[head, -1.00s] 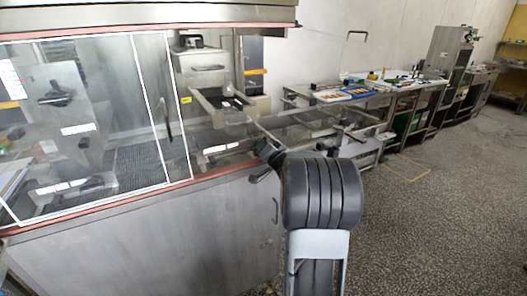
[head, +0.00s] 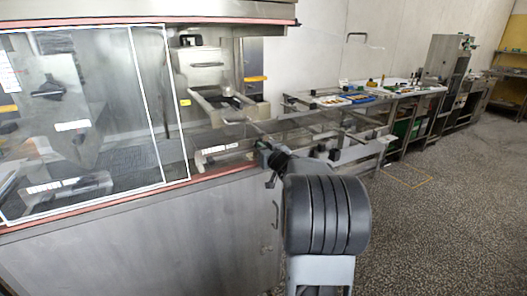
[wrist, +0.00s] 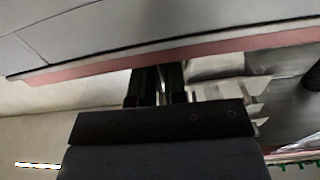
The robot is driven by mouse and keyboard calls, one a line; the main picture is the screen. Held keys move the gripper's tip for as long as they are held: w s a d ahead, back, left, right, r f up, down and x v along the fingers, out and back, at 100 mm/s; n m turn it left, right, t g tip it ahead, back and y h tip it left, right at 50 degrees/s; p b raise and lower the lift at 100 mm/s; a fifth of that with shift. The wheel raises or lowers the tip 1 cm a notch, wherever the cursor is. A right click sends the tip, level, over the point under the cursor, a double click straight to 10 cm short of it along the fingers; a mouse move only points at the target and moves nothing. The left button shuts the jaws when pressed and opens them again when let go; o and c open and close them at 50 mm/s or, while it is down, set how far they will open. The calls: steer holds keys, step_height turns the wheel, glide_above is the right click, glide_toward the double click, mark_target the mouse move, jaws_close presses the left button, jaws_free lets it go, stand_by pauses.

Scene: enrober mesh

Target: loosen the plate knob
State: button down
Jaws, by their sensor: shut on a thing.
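My gripper shows in the wrist view (wrist: 159,88), its two dark fingers close together just beyond the black palm. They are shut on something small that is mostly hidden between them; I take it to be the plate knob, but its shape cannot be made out. Pale metal parts lie right beside the fingers.
A glass door (head: 85,120) with white edges covers the machine's left part. A bench (head: 405,95) with trays stands further right. The speckled floor at right is clear.

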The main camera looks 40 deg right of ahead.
steer(key=shift+r+n, duration=0.1)
steer(key=shift+n, duration=0.2)
stand_by(0.4)
steer(key=c, duration=1.2)
jaws_free()
steer(key=shift+o, duration=0.2)
steer(key=s+a, duration=0.2)
steer(key=s, duration=1.1)
steer(key=shift+s+p, duration=0.3)
steer(key=shift+p, duration=0.15)
steer(key=shift+d, duration=0.1)
